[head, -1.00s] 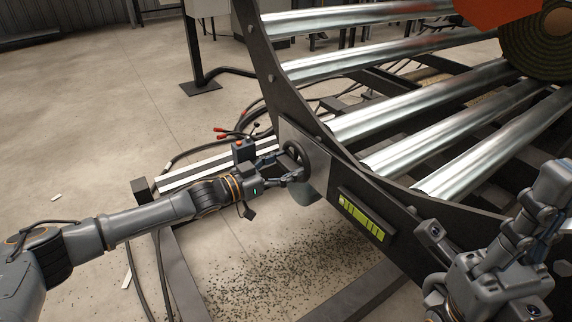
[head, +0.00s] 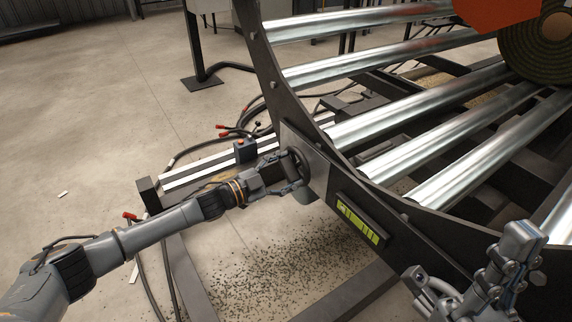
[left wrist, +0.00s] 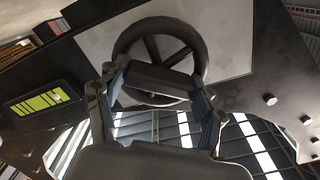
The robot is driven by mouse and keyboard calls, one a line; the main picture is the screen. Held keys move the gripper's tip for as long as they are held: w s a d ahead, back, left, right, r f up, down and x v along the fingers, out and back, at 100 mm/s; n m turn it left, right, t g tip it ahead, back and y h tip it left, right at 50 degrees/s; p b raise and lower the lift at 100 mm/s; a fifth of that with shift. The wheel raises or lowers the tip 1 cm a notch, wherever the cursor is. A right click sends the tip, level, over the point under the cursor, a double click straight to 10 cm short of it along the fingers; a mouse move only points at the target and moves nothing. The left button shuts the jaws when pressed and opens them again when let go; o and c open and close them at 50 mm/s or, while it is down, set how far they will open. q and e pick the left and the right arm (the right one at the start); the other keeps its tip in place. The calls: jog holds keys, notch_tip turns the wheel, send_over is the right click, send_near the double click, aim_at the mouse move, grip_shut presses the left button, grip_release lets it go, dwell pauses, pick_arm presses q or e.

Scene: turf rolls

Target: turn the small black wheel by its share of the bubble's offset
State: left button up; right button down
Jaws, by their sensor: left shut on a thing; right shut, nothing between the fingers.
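The small black wheel (head: 296,163) is mounted on a grey plate on the side of the roller frame. In the left wrist view the wheel (left wrist: 160,48) shows its rim and spokes. My left gripper (head: 288,187) is shut on the lower part of its rim; its fingers (left wrist: 160,90) come up from below on both sides. The bubble level (head: 358,222) is a yellow-green vial with dark lines, right of the wheel; it also shows in the left wrist view (left wrist: 40,102). The bubble's exact place is too small to tell. My right gripper (head: 425,285) is shut and empty at the lower right.
Shiny metal rollers (head: 430,108) fill the frame behind the wheel. A turf roll (head: 552,45) lies at the upper right. Dark crumbs cover the floor below.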

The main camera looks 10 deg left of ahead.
pick_arm(q)
jog(key=m, duration=0.1)
jog(key=r+m, duration=0.1)
jog(key=shift+w+d+m+p, duration=0.15)
jog(key=shift+w+m+p, duration=0.05)
jog(key=shift+m+p, duration=0.2)
jog(key=m, duration=0.2)
jog(key=shift+f+m, duration=0.1)
jog(key=shift+m, duration=0.3)
jog(key=m, duration=0.3)
jog(key=shift+m, duration=1.9)
jog(key=shift+f, duration=0.1)
jog(key=o, duration=0.9)
jog(key=shift+d, duration=0.1)
jog(key=shift+o, duration=1.3)
jog(key=shift+w+d+f, duration=0.1)
jog(key=shift+d+f, duration=0.1)
